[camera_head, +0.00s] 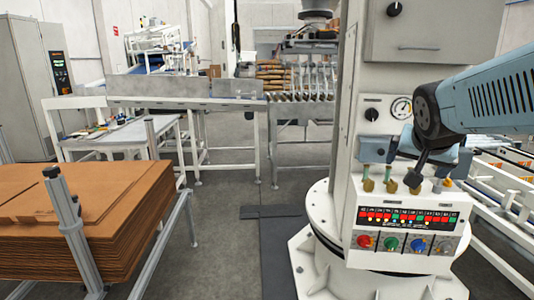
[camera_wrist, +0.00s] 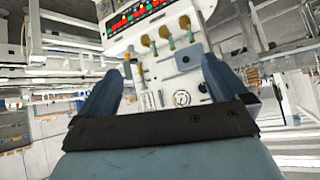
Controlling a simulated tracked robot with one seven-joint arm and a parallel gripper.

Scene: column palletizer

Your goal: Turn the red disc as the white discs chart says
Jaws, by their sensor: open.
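The red disc (camera_head: 365,241) is at the left end of a row of dials on the sloped front panel (camera_head: 352,262) of the white machine column. A green disc (camera_head: 390,244), a blue disc (camera_head: 417,245) and a pale grey disc (camera_head: 441,244) sit to its right. A strip of red, green and yellow marks (camera_head: 407,218) is above them; its details are too small to read, and I cannot make out a white discs chart for certain. My gripper (camera_wrist: 162,66) is open and empty, with its blue fingers apart. It is above the panel, clear of the red disc.
Yellow-topped valve handles (camera_head: 368,185) stand on the panel's upper ledge, close below my gripper. A pressure gauge (camera_head: 401,107) and black knob (camera_head: 371,114) are behind. Brown cardboard sheets (camera_head: 120,195) are stacked at left. A roller conveyor (camera_head: 300,108) crosses the back. Floor between is clear.

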